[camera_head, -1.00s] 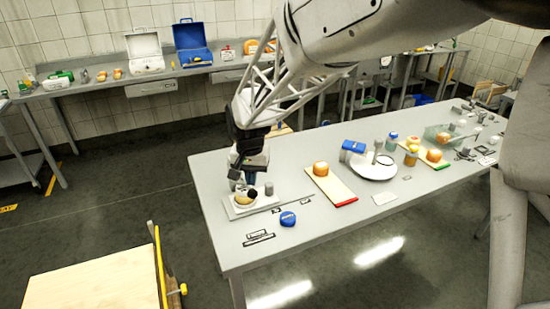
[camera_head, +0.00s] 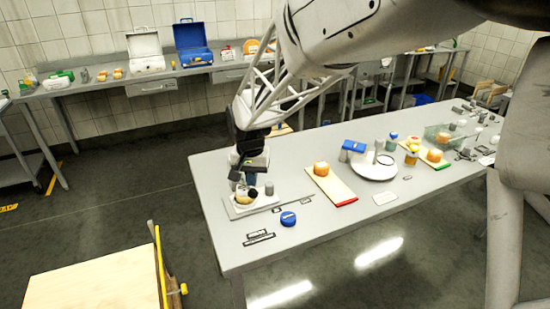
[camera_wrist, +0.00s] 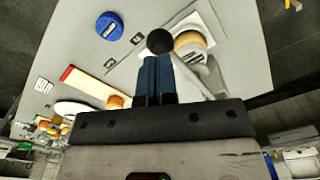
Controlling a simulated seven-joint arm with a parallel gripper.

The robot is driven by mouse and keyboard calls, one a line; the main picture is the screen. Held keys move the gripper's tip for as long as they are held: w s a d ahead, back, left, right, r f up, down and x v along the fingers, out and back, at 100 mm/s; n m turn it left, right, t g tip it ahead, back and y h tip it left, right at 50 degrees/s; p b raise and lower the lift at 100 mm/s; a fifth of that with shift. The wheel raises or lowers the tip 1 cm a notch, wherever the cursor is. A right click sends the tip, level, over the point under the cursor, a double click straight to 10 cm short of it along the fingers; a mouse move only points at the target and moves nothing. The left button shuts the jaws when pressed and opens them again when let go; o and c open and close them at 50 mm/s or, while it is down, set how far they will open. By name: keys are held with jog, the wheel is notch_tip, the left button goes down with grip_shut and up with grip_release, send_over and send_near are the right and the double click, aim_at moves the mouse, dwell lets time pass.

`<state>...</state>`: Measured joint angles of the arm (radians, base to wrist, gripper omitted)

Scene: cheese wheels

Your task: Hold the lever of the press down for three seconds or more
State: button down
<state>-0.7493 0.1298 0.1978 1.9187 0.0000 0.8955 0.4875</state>
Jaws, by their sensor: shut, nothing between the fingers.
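The press stands on a pale base plate (camera_head: 233,212) at the left end of the long grey table. A round yellowish cheese (camera_head: 240,199) sits on it; it also shows in the wrist view (camera_wrist: 190,42). The lever's black knob (camera_head: 253,194) is beside the cheese, and the knob shows clearly in the wrist view (camera_wrist: 160,41). My gripper (camera_head: 246,182) is right over the press, pointing down. Its blue fingers (camera_wrist: 155,62) are shut with nothing between them, and their tips appear at or just above the knob. I cannot tell whether they touch it or how low the lever is.
A blue round tin (camera_head: 288,218) lies in front of the press. A board with an orange cheese (camera_head: 321,169) and a white round stand (camera_head: 371,172) are to the right. A grey cylinder (camera_head: 269,188) is close beside the press.

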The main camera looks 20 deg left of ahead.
aim_at(253, 190)
jog(key=shift+f, duration=2.75)
dwell(5.2)
